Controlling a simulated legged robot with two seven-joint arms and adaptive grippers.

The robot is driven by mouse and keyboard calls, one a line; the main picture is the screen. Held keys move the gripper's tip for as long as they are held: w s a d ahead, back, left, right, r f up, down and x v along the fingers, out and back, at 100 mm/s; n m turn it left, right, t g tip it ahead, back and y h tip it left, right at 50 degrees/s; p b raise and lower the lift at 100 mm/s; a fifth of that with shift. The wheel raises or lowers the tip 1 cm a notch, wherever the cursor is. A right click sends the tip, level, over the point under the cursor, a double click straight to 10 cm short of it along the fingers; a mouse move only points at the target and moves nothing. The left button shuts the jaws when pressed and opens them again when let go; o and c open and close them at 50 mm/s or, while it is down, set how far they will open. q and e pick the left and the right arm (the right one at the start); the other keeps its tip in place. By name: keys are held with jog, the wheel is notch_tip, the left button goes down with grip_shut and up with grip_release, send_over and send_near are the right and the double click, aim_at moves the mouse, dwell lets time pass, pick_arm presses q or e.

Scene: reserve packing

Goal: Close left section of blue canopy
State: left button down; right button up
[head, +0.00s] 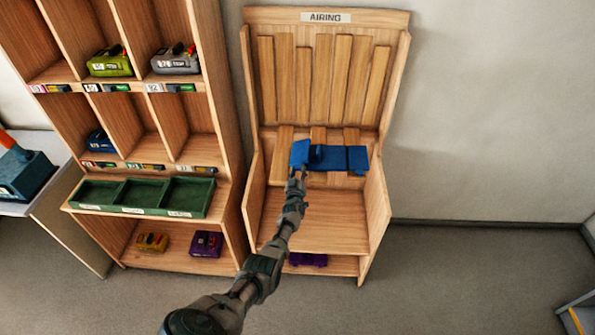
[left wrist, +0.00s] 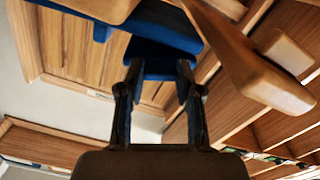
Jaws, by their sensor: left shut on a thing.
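The blue canopy (head: 336,159) lies across the wooden airing rack (head: 259,193), below its upright slats. Its left section (head: 300,153) sits at an angle to the flatter right part. My left gripper (head: 296,174) reaches up from below and is shut on the left section's lower edge. In the left wrist view, the blue canopy (left wrist: 155,68) shows between the two fingers of my left gripper (left wrist: 155,82). The fingers hide part of the held edge. My right gripper is in neither view.
A wooden shelf unit (head: 233,100) with packs and a green divided tray (head: 140,211) stands close on the left. A purple pack (head: 308,259) lies low in the airing rack. The rack's side walls flank the canopy.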

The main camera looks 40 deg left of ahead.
pick_arm(q)
jog(key=m, duration=0.1)
jog(key=f+m, duration=0.1)
jog(key=m, duration=0.1)
jog(key=d+m+b, duration=0.1)
jog(key=shift+f, duration=0.35)
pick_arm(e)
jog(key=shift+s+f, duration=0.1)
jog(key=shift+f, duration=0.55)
pick_arm(q)
jog(key=shift+f+m, duration=0.15)
jog(key=shift+m, duration=0.15)
jog(key=c, duration=1)
grip_release()
jog(key=shift+o, duration=1.2)
jog(key=shift+a, duration=0.1)
jog(key=shift+w+a, duration=0.1)
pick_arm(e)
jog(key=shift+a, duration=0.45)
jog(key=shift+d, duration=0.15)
